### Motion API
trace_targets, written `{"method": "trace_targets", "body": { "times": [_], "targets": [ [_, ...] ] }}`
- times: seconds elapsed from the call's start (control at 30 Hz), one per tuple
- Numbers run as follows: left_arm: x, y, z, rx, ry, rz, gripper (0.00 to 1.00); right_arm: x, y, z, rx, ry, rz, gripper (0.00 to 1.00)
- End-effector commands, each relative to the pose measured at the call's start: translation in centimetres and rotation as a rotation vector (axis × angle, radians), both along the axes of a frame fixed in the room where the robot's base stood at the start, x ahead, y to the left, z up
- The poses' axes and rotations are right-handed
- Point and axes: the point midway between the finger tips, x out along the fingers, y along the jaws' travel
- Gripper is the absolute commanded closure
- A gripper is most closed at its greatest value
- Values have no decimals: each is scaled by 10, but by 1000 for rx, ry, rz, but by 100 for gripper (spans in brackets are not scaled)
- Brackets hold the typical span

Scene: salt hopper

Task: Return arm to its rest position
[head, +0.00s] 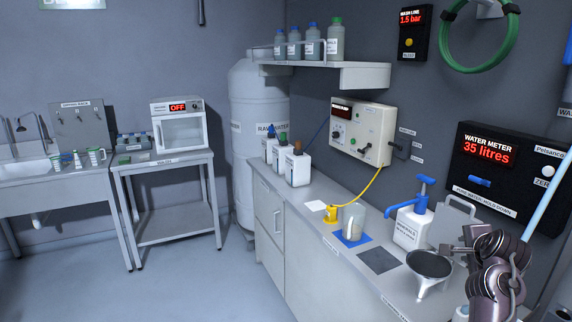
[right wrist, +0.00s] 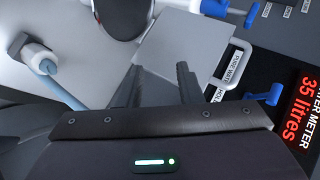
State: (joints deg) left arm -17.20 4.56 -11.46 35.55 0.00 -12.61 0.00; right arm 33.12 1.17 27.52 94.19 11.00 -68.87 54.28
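My right arm comes in at the lower right of the head view. Its gripper (head: 456,250) is beside the grey funnel (head: 430,264), in front of a grey handled container (head: 452,222). In the right wrist view the two fingers of my right gripper (right wrist: 158,84) stand apart with nothing visible between them. A pale grey surface with a handle (right wrist: 190,45) lies beyond the fingers. I cannot tell whether the gripper touches anything. My left gripper is not in view.
The water meter (head: 505,165) is on the wall near my right arm. The floor (head: 190,275) at left is clear.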

Motion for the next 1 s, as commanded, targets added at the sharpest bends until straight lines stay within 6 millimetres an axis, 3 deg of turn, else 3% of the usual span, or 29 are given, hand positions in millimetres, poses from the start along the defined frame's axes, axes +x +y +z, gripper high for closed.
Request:
{"method": "trace_targets", "body": {
  "times": [0.03, 0.2, 0.4, 0.6, 1.0],
  "targets": [
    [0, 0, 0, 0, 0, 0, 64, -17, 15, -22, -99, 76, 77, 67],
    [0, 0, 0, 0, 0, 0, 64, -76, 79, -82, -395, 315, 401, 67],
    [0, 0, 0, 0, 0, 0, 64, -163, 162, -140, -648, 536, 837, 67],
    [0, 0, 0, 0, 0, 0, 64, -229, 213, -165, -761, 629, 1136, 67],
    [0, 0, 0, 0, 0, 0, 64, -324, 274, -177, -849, 683, 1543, 67]
  ]
}}
